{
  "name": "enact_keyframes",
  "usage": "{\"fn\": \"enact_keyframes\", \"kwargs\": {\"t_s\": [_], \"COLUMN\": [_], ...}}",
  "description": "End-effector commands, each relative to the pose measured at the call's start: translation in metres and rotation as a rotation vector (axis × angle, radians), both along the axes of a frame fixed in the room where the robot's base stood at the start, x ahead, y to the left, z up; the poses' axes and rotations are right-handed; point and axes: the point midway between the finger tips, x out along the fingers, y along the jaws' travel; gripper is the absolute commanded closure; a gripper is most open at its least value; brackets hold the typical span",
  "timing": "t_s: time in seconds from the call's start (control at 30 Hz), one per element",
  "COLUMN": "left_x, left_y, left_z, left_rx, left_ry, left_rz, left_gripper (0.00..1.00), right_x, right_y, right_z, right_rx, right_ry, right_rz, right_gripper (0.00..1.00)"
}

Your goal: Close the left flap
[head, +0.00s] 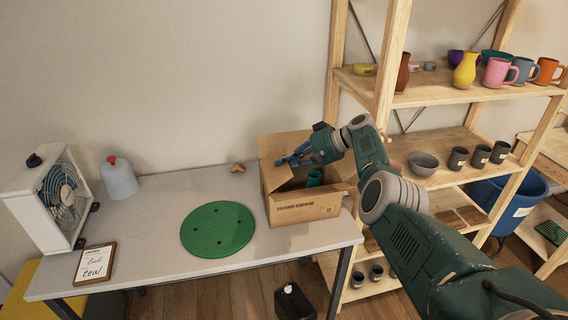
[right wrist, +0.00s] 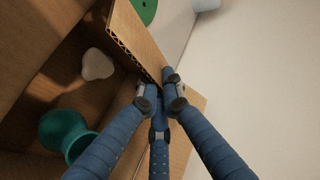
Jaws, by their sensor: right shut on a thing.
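An open brown cardboard box (head: 305,208) stands at the right end of the table in the head view. Its left flap (head: 270,172) stands up at the box's left side. My right gripper (head: 284,161) is over the box's left side, its blue fingers shut on the flap. In the right wrist view, the fingers (right wrist: 168,88) meet at the edge of the flap (right wrist: 137,38), whose corrugated edge shows. A teal vessel (head: 314,177) is inside the box and shows in the right wrist view (right wrist: 66,130), with a small white object (right wrist: 97,64) nearby. My left gripper is not in view.
A green round disc (head: 218,229) lies left of the box. A fan (head: 58,195), a grey bottle with a red cap (head: 119,180) and a framed sign (head: 95,264) are farther left. A wooden shelf (head: 425,95) with pottery stands right of the box.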

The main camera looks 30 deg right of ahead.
Motion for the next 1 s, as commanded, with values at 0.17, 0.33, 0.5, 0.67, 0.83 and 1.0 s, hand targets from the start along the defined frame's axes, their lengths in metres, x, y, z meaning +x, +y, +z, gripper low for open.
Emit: {"fn": "enact_keyframes", "kwargs": {"t_s": [0.17, 0.33, 0.5, 0.67, 0.83, 1.0], "left_x": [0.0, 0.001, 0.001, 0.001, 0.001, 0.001], "left_y": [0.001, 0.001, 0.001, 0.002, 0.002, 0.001], "left_z": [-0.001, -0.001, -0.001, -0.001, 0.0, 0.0], "left_rx": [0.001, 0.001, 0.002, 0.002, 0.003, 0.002], "left_ry": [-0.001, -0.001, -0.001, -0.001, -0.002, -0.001], "left_rz": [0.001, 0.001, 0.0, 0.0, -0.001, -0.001], "left_gripper": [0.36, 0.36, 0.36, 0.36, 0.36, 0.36], "right_x": [-0.008, -0.008, -0.008, -0.006, -0.006, -0.014], "right_y": [-0.003, -0.003, -0.003, -0.002, -0.003, -0.015], "right_z": [-0.019, -0.019, -0.018, -0.014, -0.011, -0.003], "right_rx": [-0.021, -0.021, -0.021, -0.017, -0.016, -0.017], "right_ry": [0.034, 0.034, 0.034, 0.027, 0.022, 0.021], "right_rz": [0.004, 0.004, 0.005, 0.004, 0.002, -0.001], "right_gripper": [1.0, 1.0, 0.75, 0.7, 0.7, 0.7]}}
